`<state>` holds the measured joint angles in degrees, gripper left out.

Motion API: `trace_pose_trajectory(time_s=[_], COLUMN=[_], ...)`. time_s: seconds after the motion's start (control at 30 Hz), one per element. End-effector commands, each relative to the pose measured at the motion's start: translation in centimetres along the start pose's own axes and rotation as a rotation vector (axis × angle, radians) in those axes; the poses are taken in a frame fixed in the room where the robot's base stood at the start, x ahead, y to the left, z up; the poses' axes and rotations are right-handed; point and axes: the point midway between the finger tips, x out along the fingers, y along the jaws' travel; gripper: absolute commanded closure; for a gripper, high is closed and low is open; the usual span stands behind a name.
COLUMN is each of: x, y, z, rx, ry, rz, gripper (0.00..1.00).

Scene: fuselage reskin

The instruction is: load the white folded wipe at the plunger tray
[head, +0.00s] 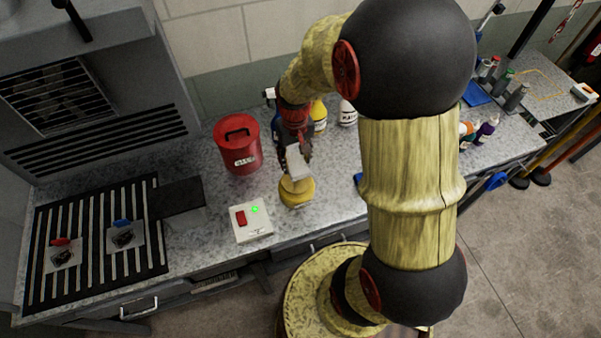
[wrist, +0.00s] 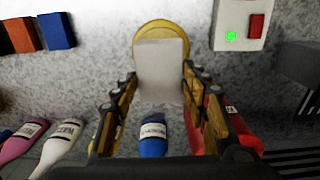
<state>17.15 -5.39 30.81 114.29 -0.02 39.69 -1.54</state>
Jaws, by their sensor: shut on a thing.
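The white folded wipe (wrist: 161,71) is held between the fingertips of my gripper (wrist: 160,88), which is shut on it. In the head view the wipe (head: 298,166) shows as a pale block at the end of my gripper (head: 294,146). A round yellow plunger can (head: 297,192) stands on the counter just beyond the wipe. In the wrist view the wipe overlaps the can's yellow dish (wrist: 178,29) and hides part of it. I cannot tell whether the wipe touches the dish.
A white box (head: 243,221) with a red switch and green light stands beside the can. A red lidded bin (head: 238,144) stands behind left. Several bottles (wrist: 153,137) stand near my gripper. A slatted black grille (head: 97,240) lies at the left. The counter's front edge is close.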

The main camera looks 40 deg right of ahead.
Motion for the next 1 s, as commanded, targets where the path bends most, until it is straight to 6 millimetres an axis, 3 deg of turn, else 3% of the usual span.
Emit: trace_pose_trajectory(time_s=[0.27, 0.7, 1.0], x=[0.6, 4.8, 5.8], y=[0.0, 0.0, 0.0], z=[0.1, 0.2, 0.2], rx=[0.008, 0.008, 0.008], ry=[-0.011, -0.011, -0.011], rz=[0.000, 0.000, 0.000], gripper=[0.76, 0.76, 0.76])
